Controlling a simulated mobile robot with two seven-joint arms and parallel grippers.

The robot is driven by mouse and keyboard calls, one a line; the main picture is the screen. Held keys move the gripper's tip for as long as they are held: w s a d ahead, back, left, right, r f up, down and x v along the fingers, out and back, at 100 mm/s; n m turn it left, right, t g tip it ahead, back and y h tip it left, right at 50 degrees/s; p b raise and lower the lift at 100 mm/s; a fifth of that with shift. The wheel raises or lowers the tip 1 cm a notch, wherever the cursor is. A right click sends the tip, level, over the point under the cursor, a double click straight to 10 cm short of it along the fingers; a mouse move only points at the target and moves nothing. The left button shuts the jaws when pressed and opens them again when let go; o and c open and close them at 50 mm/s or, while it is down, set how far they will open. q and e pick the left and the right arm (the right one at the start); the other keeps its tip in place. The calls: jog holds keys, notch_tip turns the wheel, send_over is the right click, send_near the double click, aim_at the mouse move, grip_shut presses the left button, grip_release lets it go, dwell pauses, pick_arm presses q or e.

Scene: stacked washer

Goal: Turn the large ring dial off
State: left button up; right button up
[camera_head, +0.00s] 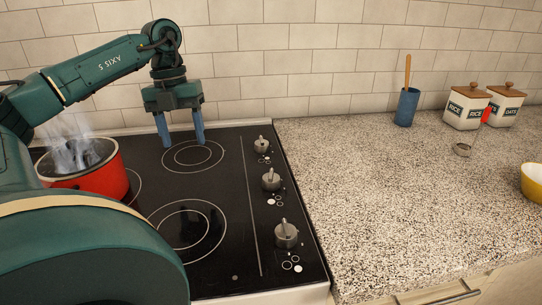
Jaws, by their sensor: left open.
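A black glass cooktop (228,215) carries three silver knobs in a column along its right side: a far knob (262,145), a middle knob (271,180) and a near knob (286,234). Printed ring marks sit beside each knob; I cannot tell their settings clearly. My left gripper (181,140) points down with its two blue fingers apart, empty, above the back of the cooktop by the far burner ring (193,156). It is to the left of the far knob and apart from it. My right gripper is not in view.
A steaming red pot (105,187) stands at the cooktop's left, partly behind my arm. The speckled counter (390,200) on the right is mostly clear. A blue cup with a wooden utensil (407,107), lidded canisters (466,106) and a yellow bowl (533,182) stand there. A tiled wall closes the back.

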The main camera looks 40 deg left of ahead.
pick_arm(q)
jog(key=w+d+m+p, duration=0.45)
jog(key=d+m, duration=0.25)
jog(key=m, duration=0.4)
jog(key=m+y+p, duration=0.2)
jog(key=m, duration=1)
send_near(271, 173)
notch_tip(271, 173, down, 10)
jog(key=shift+s+a+f+b, duration=0.1)
jog(key=shift+s+b, duration=0.05)
jog(key=shift+b, duration=0.35)
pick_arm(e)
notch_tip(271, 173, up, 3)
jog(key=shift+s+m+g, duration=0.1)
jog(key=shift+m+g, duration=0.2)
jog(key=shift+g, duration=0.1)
pick_arm(q)
jog(key=shift+c, duration=0.5)
jog(key=c, duration=0.9)
jog(key=shift+n, duration=1.5)
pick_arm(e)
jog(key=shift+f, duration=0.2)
